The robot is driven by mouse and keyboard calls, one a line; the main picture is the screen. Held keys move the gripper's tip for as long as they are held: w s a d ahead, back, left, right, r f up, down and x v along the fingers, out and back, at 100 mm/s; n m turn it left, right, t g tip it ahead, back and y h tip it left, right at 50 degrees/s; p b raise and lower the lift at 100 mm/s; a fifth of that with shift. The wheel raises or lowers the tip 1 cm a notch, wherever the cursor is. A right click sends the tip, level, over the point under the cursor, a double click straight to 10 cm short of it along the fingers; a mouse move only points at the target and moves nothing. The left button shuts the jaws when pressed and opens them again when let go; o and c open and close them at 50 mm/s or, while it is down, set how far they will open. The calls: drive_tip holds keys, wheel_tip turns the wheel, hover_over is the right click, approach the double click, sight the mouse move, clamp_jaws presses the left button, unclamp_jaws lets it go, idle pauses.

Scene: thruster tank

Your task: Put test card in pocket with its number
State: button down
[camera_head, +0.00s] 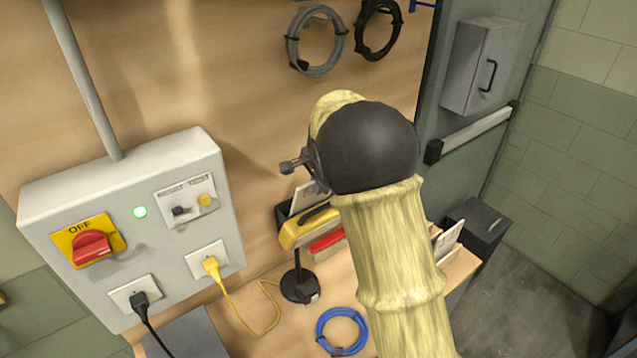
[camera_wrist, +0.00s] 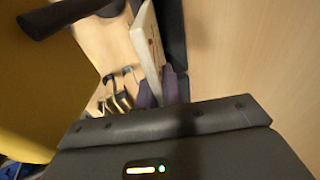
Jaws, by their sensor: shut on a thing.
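My gripper (camera_wrist: 162,88) is shut on a pale test card (camera_wrist: 148,45), which shows nearly edge-on between the fingers in the wrist view. In the head view a pale card (camera_head: 305,197) shows just below my wrist, at a dark holder behind the yellow device. My arm hides most of the gripper there, and I cannot tell whether the card touches the holder. Another pale card (camera_head: 448,238) stands tilted at the right of the bench, partly behind my arm. No card or pocket number is readable.
A yellow device (camera_head: 309,229) and a red item (camera_head: 326,242) sit close below the gripper. A black stand (camera_head: 299,285), a yellow cable and a blue coil (camera_head: 342,330) are on the bench. A grey switch box (camera_head: 130,225) is at left. A wooden panel rises behind.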

sight(315, 197)
drive_tip(key=shift+a+b+x, duration=0.1)
drive_tip(key=shift+b+x, duration=0.25)
drive_tip(key=shift+x, duration=0.65)
drive_tip(key=shift+a+b+x, duration=0.15)
drive_tip(key=shift+b+x, duration=0.2)
drive_tip(key=shift+x, duration=0.65)
drive_tip(key=shift+s, duration=0.1)
drive_tip(key=c, duration=1.5)
unclamp_jaws()
drive_tip(key=b+v, duration=0.3)
drive_tip(key=v, duration=1.4)
drive_tip(key=shift+s+d+r, duration=0.1)
drive_tip(key=shift+s, duration=0.05)
